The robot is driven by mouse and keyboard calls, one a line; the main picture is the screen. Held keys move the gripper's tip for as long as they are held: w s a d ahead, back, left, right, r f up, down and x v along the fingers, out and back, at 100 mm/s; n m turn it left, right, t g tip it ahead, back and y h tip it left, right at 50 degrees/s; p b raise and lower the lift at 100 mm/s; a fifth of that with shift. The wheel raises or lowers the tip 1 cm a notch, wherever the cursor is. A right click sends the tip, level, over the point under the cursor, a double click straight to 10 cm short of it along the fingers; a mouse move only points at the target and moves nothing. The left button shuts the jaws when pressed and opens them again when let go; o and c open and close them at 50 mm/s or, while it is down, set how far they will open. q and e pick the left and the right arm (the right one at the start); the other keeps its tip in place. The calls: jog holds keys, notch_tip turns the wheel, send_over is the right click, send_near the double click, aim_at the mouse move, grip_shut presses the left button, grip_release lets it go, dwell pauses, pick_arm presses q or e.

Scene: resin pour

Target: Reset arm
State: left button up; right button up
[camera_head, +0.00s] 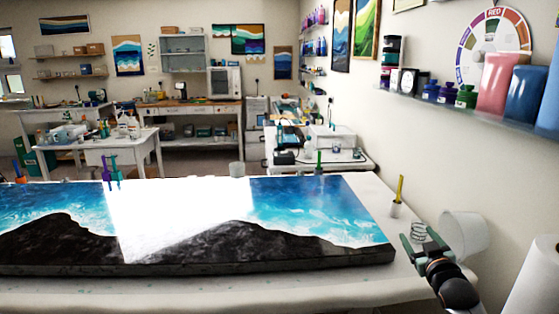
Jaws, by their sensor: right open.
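My right gripper (419,245) is at the lower right, past the right end of the resin panel, with its arm coming in from the bottom right. Its fingers are apart, and I see nothing held between them. A coiled wire-like thing (418,231) shows at the fingertips; I cannot tell whether they touch it. A white bucket (465,232) stands just right of the gripper. The resin panel (330,210), with blue, white and black areas, lies across the table. My left gripper is not in view.
A small cup with a yellow stick (398,197) stands behind the gripper. A white roll (535,280) is at the bottom right. A wall shelf (470,115) with bottles hangs above right.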

jog(key=s+a+f+g+y, duration=0.2)
jog(key=s+a+f, duration=0.4)
jog(key=s+f, duration=0.5)
jog(key=s+a+f+g+y, duration=0.15)
jog(key=s+a+f, duration=0.5)
jog(key=f, duration=0.65)
jog(key=s+a+f+g, duration=0.1)
jog(key=s+a+f, duration=0.1)
jog(key=s, duration=0.5)
jog(key=s+a+f+g, duration=0.2)
jog(key=s, duration=0.6)
jog(key=s+a+f+g, duration=0.1)
jog(key=s+a+f, duration=0.1)
jog(key=s, duration=0.6)
jog(key=shift+f+y, duration=0.35)
jog(key=shift+f, duration=0.2)
